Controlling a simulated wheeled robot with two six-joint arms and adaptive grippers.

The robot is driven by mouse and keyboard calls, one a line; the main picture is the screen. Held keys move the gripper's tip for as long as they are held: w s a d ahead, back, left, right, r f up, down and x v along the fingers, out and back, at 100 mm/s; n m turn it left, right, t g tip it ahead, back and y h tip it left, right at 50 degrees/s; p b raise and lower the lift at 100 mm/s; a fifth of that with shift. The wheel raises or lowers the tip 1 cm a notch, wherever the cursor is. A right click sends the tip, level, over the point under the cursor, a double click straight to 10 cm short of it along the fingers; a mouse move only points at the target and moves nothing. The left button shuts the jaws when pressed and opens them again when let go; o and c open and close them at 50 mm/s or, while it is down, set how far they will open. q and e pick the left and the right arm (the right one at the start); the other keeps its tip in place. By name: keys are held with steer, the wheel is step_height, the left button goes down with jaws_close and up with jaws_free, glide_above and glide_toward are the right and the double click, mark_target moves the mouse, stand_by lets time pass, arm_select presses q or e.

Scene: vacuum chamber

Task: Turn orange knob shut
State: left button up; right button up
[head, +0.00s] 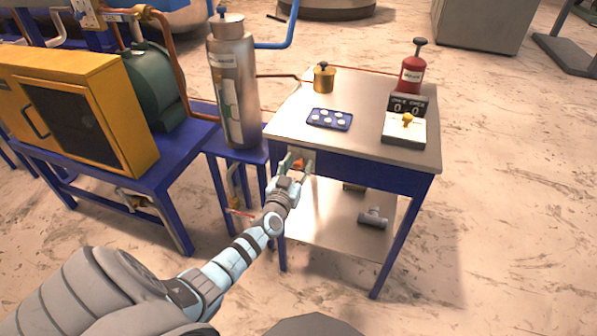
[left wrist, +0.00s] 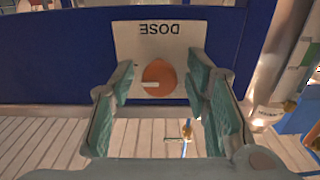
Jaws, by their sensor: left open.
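The orange knob (left wrist: 159,78) sits on a pale plate (left wrist: 155,44) marked DOSE, which reads upside down in the left wrist view. The plate is on the blue front edge of the small table. In the head view the knob (head: 298,164) shows small between my left gripper's fingers. My left gripper (head: 297,165) is open. In the left wrist view its fingers (left wrist: 160,85) stand on either side of the knob, with gaps visible on both sides. I cannot tell how far the tips reach in depth. My right gripper is not in view.
The table top (head: 300,120) carries a blue tray (head: 329,119) of white discs, a brass pot (head: 324,79), a red bottle (head: 411,75) and a counter box (head: 404,130). A steel cylinder (head: 233,85) stands close left of the table. Floor at right is clear.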

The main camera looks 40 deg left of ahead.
arm_select(q)
steer(key=shift+w, duration=0.15)
jaws_close()
steer(key=shift+n, duration=0.4)
steer(key=n, duration=0.3)
steer(key=shift+a+n, duration=0.1)
steer(key=shift+n, duration=0.2)
steer(key=n, duration=0.4)
steer(key=shift+n, duration=0.3)
steer(key=n, duration=0.4)
steer(key=shift+f+n, duration=0.15)
steer(key=shift+n, duration=2.35)
